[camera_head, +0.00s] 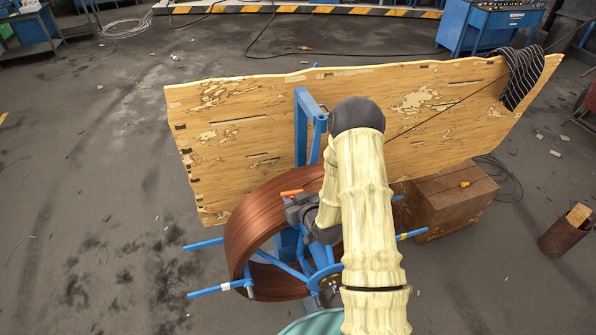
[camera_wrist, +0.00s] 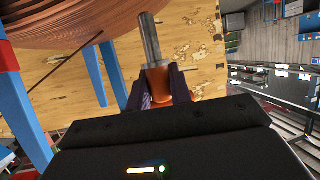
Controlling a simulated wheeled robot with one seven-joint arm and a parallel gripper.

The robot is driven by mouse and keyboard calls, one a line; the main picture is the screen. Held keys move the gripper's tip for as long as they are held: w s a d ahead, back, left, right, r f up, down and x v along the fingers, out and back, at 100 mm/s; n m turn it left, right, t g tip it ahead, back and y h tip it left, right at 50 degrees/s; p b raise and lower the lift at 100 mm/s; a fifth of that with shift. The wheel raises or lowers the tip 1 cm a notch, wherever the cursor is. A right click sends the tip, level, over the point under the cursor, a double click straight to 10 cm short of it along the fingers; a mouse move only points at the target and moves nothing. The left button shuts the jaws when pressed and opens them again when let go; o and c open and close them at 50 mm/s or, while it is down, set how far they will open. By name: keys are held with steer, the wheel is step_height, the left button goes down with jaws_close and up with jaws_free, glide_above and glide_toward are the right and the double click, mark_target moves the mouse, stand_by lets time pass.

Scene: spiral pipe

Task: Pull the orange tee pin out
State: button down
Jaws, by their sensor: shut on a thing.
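The orange tee pin (camera_wrist: 158,84) is between the two dark fingers of my gripper (camera_wrist: 159,76) in the wrist view. Its bare grey metal shaft (camera_wrist: 150,40) points away from the fingers, and its far end shows with no hole visible around it. In the head view, an orange part of the pin (camera_head: 291,192) shows beside my gripper (camera_head: 293,204), over the brown coil. My gripper is shut on the pin. My arm hides part of the blue frame and coil behind it.
The brown coil (camera_head: 246,238) sits on a blue frame (camera_head: 302,130) with blue bars sticking out. A worn wooden board (camera_head: 240,130) stands behind it. A brown box (camera_head: 452,205) is at the right, and a rusty can (camera_head: 560,238) is farther right. The floor at left is clear.

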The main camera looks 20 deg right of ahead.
steer(key=s+f+h+b, duration=0.1)
steer(key=s+f+b, duration=0.2)
steer(key=f, duration=0.6)
steer(key=s+a+f+m+h+b, duration=0.1)
steer(key=s+f+b, duration=0.3)
steer(key=f+b, duration=0.3)
steer(key=s+a+f+m+b, duration=0.1)
steer(key=s+f+b, duration=0.2)
steer(key=f, duration=1)
steer(key=shift+s+f+h+b, duration=0.25)
steer(key=shift+h+b, duration=0.15)
steer(key=shift+b, duration=0.65)
steer(key=shift+a, duration=0.15)
